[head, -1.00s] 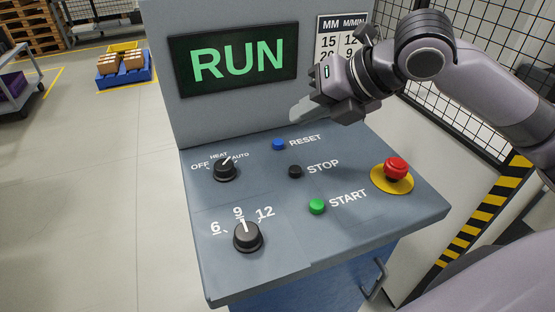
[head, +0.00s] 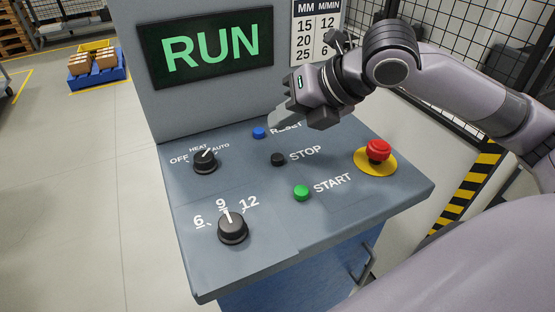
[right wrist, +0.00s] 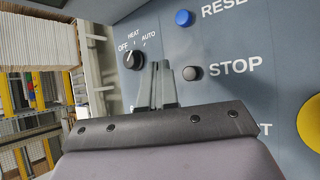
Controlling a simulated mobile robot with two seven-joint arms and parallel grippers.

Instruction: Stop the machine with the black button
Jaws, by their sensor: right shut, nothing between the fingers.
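The black STOP button (head: 278,159) sits on the sloped grey control panel, between the blue RESET button (head: 259,133) and the green START button (head: 301,193). It also shows in the right wrist view (right wrist: 191,73), just right of my fingertips. The display (head: 210,48) reads RUN in green. My right gripper (head: 277,120) is shut and empty, above the panel near the RESET label, which it partly covers. In the right wrist view its closed fingers (right wrist: 156,68) point toward the panel, apart from the STOP button. My left gripper is not in view.
A red emergency button (head: 378,150) on a yellow disc stands at the panel's right. A HEAT knob (head: 205,161) and a 6-9-12 knob (head: 233,228) are on the left. A black mesh fence (head: 450,25) runs behind my right arm.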

